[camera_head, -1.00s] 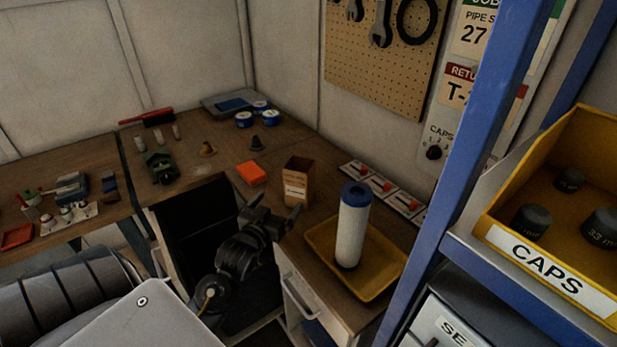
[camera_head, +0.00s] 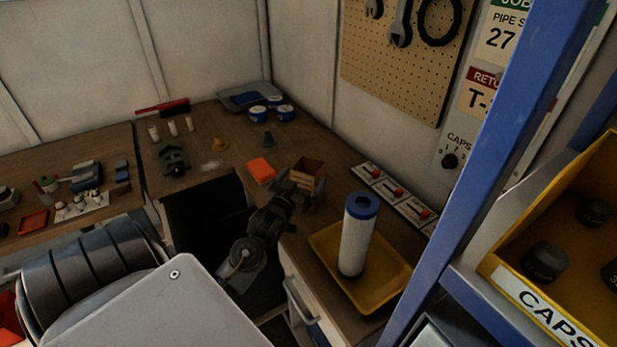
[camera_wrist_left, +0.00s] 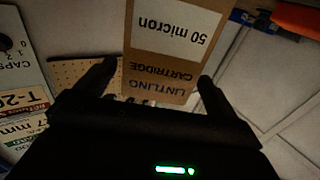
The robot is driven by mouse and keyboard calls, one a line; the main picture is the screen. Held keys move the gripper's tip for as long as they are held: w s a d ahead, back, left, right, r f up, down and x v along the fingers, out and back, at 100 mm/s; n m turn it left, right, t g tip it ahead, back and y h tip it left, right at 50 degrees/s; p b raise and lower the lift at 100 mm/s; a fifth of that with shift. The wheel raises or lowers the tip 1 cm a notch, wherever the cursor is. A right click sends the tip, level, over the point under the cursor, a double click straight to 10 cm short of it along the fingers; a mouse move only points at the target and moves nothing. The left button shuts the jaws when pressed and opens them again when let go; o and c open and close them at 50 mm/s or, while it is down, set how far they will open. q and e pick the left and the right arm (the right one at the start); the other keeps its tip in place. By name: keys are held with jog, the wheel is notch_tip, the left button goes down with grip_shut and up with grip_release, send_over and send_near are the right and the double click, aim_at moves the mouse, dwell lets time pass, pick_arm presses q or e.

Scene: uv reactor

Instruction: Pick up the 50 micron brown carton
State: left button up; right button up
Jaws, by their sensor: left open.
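The brown carton (camera_head: 310,168) stands on the wooden bench, left of the yellow tray, with its top open. In the left wrist view the carton (camera_wrist_left: 165,62) appears upside down, with a white "50 micron" label and "LINTLING CARTRIDGE" print. My left gripper (camera_head: 302,191) is at the near side of the carton and hides part of it in the head view. In the left wrist view the fingers of my left gripper (camera_wrist_left: 155,82) are open, one on each side of the carton, with gaps showing. My right gripper is not in view.
Switch panels (camera_head: 396,196) line the wall side. A blue post (camera_head: 497,150) rises at the right.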

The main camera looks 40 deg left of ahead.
aim_at(313, 165)
pick_arm(q)
jog(key=shift+w+r, duration=0.15)
jog(key=shift+w, duration=0.05)
jog(key=p+x, duration=0.2)
jog(key=x, duration=0.2)
jog(key=shift+w, duration=0.25)
jog(key=shift+w+a, duration=0.1)
jog(key=shift+w, duration=0.05)
jog(key=shift+c, duration=0.6)
jog(key=c, duration=1.1)
jog(key=shift+c, duration=0.3)
